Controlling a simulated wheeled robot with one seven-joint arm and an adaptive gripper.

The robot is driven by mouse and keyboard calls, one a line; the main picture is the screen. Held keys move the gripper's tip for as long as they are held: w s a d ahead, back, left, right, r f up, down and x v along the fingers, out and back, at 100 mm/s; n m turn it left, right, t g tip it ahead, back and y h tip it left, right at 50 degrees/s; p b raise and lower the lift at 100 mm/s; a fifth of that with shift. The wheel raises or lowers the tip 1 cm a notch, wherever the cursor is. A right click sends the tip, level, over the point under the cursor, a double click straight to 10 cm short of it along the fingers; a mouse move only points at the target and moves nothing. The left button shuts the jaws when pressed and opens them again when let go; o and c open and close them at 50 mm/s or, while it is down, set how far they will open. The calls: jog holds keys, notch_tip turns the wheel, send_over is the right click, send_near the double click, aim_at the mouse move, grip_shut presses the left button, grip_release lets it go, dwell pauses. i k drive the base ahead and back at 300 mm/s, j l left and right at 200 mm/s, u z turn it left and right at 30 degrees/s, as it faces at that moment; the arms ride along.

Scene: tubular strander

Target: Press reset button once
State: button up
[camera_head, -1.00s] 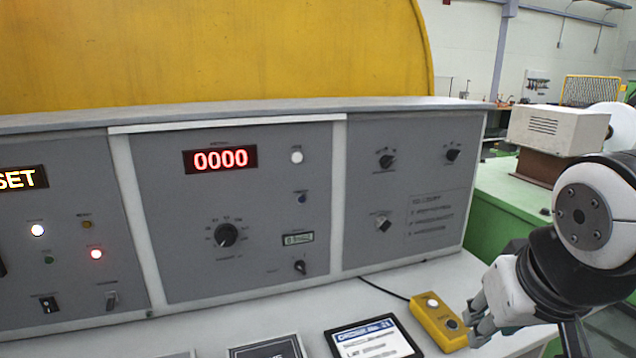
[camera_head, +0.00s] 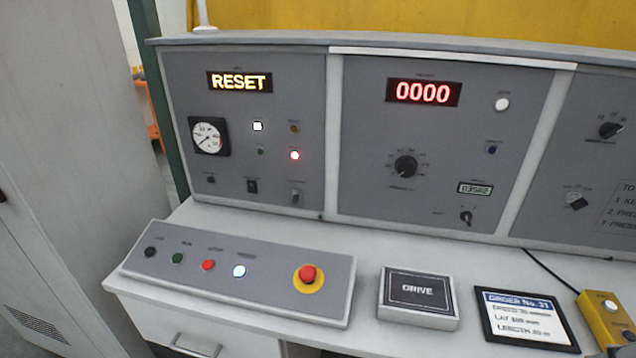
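A lit amber display (camera_head: 240,82) on the left panel reads RESET. On the sloped desk console (camera_head: 215,297), a row holds a black button (camera_head: 150,252), a green button (camera_head: 178,258), a red button (camera_head: 208,265) and a bluish-white lit button (camera_head: 240,271). Their labels are too small to read with certainty. On the left panel are a white lit square (camera_head: 257,126), an amber lamp or button (camera_head: 294,129) and a red lit one (camera_head: 294,155). My gripper is not in view.
A red mushroom button (camera_head: 308,274) on a yellow ring stands right of the row. A DRIVE box (camera_head: 418,298), an order tablet (camera_head: 524,318) and a yellow button box (camera_head: 606,318) lie farther right. A grey cabinet (camera_head: 70,170) stands at left.

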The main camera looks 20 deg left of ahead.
aim_at(238, 272)
jog(key=u, duration=1.35)
